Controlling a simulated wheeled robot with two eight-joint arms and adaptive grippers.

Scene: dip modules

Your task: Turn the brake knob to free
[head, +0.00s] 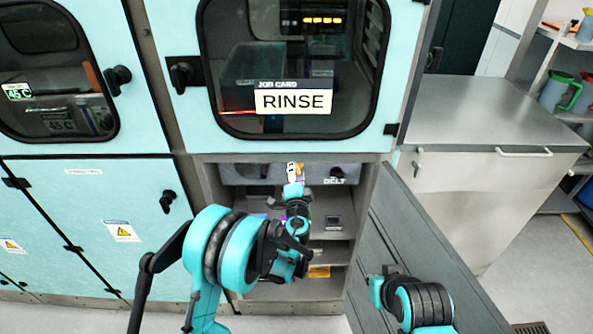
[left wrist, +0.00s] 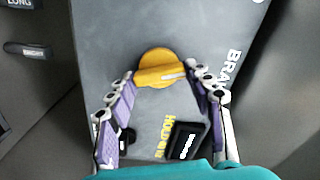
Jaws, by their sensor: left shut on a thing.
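The brake knob (left wrist: 160,60) is a yellow round knob with a pale pointer line lying toward the right. It sits on a grey panel (left wrist: 120,35) beside lettering that begins "BRA". My left gripper (left wrist: 160,70) has its purple pads on either side of the knob and is shut on it. In the head view my left gripper (head: 294,175) reaches into the open bay under the window marked RINSE and hides the knob. Of my right arm only links show at the lower right; its fingers are not seen.
A black switch (left wrist: 187,141) by yellow "HOLD" lettering sits on the panel near the gripper. An open grey door (head: 425,240) stands right of the bay, close to my right arm. Bay shelves (head: 330,253) lie below the gripper. A steel cabinet (head: 480,110) stands at right.

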